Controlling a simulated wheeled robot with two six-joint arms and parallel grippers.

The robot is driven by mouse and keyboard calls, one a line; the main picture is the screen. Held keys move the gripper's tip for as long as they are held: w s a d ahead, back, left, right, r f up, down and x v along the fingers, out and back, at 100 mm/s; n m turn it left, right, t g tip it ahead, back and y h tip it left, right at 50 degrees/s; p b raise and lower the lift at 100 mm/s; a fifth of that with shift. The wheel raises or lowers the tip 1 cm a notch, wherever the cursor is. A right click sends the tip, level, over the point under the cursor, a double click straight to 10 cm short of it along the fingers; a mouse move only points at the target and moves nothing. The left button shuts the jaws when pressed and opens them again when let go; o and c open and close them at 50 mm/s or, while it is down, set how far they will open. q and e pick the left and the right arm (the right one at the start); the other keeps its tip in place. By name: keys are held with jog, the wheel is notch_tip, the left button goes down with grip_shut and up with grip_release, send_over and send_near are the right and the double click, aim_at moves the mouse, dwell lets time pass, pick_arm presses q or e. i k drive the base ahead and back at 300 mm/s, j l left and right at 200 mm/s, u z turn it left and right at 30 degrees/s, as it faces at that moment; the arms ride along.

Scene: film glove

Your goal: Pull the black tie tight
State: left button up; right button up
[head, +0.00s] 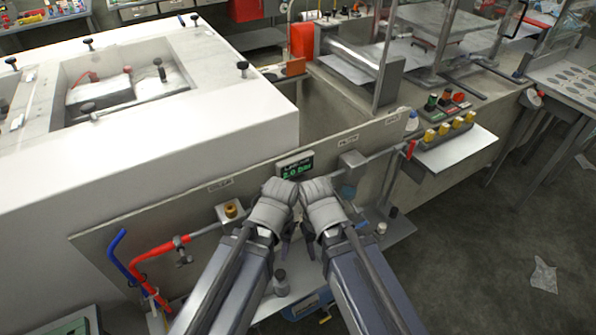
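My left gripper (279,192) and my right gripper (316,191) are close together in the middle of the head view, in front of the upright grey panel (180,210). Both look like grey, glove-like shapes, and their front ends nearly touch. They sit just below a small display (294,168) with green digits. I cannot make out the black tie. Dark bits show under the grippers, but I cannot tell what they are. The grippers hide the part of the panel behind them. Whether their fingers are open or shut does not show.
A red pipe (150,257) and a blue hose (113,248) stand out from the panel at the left. A brass-coloured fitting (231,210) is left of my grippers. A white shelf (455,152) with yellow-capped items juts out at the right. The floor (470,270) at the lower right is mostly clear.

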aim_at(140, 294)
jog(key=u, duration=0.4)
jog(key=k+u, duration=0.1)
jog(key=u, duration=0.65)
jog(key=k+j+u, duration=0.1)
jog(key=u, duration=0.25)
jog(key=k+j, duration=0.1)
jog(key=k, duration=0.15)
